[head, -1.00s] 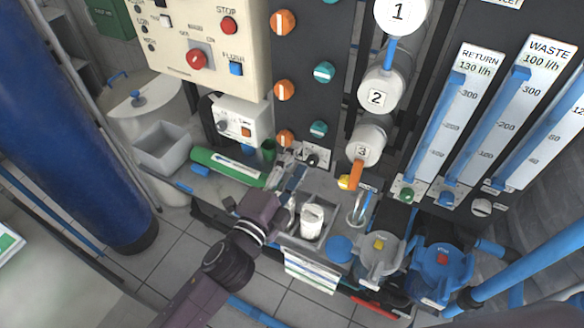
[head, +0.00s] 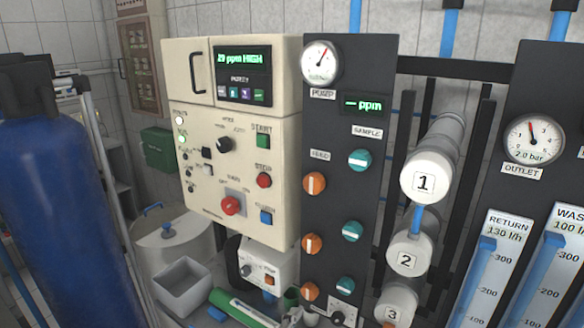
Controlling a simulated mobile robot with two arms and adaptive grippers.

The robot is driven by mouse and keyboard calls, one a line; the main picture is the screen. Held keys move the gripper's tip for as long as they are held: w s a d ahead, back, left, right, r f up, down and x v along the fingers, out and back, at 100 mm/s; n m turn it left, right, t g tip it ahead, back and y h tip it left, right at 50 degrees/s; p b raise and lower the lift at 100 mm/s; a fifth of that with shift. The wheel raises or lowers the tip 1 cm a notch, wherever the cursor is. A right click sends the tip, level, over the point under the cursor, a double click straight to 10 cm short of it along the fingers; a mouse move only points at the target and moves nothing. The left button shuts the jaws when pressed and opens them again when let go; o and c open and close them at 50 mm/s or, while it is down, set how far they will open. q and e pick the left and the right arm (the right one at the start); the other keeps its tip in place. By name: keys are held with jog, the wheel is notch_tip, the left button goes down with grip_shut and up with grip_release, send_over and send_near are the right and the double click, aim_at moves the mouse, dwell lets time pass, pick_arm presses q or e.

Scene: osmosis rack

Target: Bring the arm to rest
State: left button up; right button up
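Neither of my grippers shows in the head view, and no part of my arms can be made out. What they hold, if anything, cannot be seen. The view is filled by the osmosis rack. Its cream control box (head: 222,180) carries a display (head: 242,75) reading "29 ppm HIGH". A dark panel (head: 335,265) beside it has orange valve knobs (head: 314,183) and teal valve knobs (head: 360,160). White cylinders numbered 1 (head: 423,184), 2 and 3 stand to its right.
A blue tank (head: 70,200) stands at the left. A grey open bin (head: 182,288) and a white lidded drum (head: 172,240) are low left of the rack. Return (head: 490,265) and waste flow meters are at the right. The work area below is out of frame.

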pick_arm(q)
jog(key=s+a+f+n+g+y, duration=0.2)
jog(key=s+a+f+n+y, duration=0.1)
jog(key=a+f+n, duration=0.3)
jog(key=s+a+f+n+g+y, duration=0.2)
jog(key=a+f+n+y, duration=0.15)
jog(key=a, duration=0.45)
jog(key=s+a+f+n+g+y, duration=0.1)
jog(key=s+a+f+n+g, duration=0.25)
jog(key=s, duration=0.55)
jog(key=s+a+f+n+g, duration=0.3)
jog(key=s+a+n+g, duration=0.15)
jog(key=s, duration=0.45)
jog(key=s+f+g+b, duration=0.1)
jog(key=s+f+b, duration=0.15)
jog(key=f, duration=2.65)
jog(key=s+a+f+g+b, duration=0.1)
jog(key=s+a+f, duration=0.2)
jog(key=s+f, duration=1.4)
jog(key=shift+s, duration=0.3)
